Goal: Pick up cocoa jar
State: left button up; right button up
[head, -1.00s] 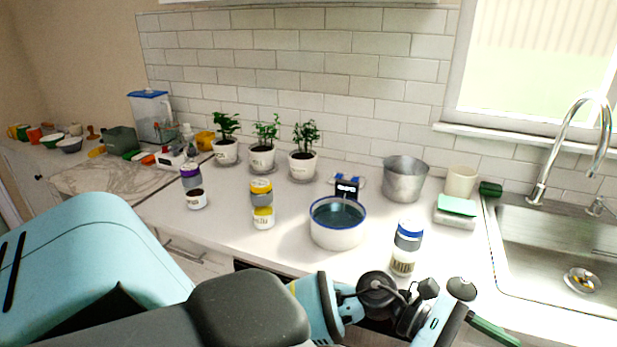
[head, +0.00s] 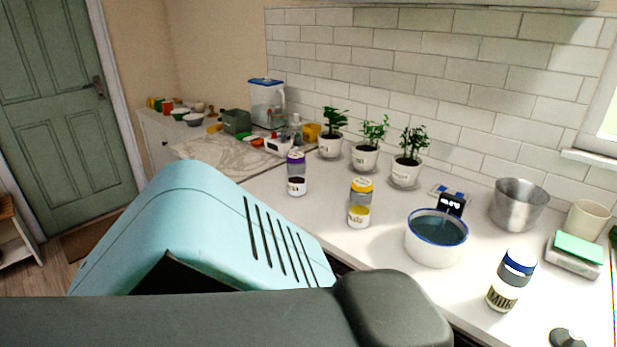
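A jar with a purple lid (head: 296,173) and dark brown contents stands upright on the white counter, left of the other jars. It is probably the cocoa jar, but its label is too small to read. A yellow-lidded jar (head: 360,203) stands to its right and a blue-lidded jar marked like milk (head: 511,281) is nearer at the right. My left arm crosses the bottom of the head view, in front of the counter. Its gripper fingers are outside the picture. My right gripper is not in view.
A white pot with a blue rim (head: 435,252) stands between the yellow-lidded and blue-lidded jars. Several potted plants (head: 364,157) line the wall behind. A metal bucket (head: 518,207) is at the right. The counter directly around the purple-lidded jar is mostly clear.

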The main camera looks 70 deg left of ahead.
aim_at(296, 163)
jog(key=u, duration=2.45)
